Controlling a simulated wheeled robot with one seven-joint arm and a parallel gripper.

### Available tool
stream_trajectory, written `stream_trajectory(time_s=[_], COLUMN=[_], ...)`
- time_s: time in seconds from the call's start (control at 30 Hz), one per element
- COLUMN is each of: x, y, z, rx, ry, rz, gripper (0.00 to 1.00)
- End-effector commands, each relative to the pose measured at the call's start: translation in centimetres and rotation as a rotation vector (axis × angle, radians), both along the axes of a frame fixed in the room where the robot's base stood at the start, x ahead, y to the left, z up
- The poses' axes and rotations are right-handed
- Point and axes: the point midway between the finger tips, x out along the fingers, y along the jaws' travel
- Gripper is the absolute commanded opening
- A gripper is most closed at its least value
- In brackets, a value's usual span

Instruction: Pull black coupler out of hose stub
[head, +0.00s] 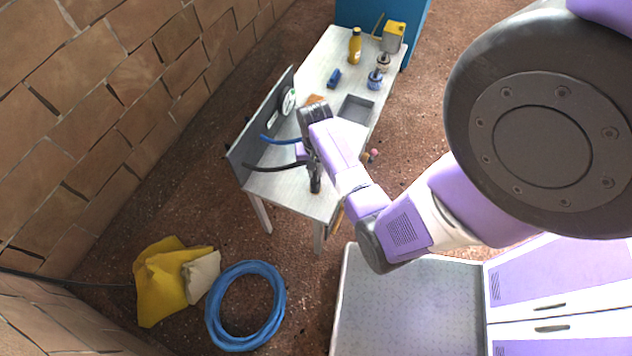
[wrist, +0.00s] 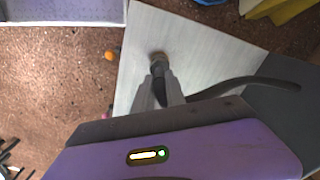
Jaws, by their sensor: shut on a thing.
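My gripper (wrist: 160,82) is shut on a dark cylindrical piece, which looks like the black coupler (wrist: 160,72), low over the bench top. Its brownish end (wrist: 158,57) shows beyond the fingertips. The black hose stub (wrist: 235,84) comes from the grey panel at the right and passes behind the fingers. The wrist view does not show whether it still joins the coupler. In the head view my gripper (head: 313,168) is at the near end of the bench, and the black hose stub (head: 272,167) reaches it from the panel. The coupler is mostly hidden there.
The pale bench (head: 285,187) carries a blue hose stub (head: 280,140), a gauge (head: 288,101), a grey tray (head: 355,108), a yellow bottle (head: 355,47) and fittings. The upright panel (head: 245,150) bounds its left side. A blue hose coil (head: 245,305) and yellow cloth (head: 160,280) lie on the floor.

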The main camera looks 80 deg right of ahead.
Motion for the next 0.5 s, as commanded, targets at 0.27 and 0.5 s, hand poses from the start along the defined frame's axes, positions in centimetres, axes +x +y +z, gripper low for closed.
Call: stream_trajectory(time_s=[0.27,0.5], x=[0.02,0.02], y=[0.00,0.01], z=[0.02,0.01], rx=[0.000,0.000], ry=[0.000,0.000], rz=[0.000,0.000], gripper=[0.00,0.00])
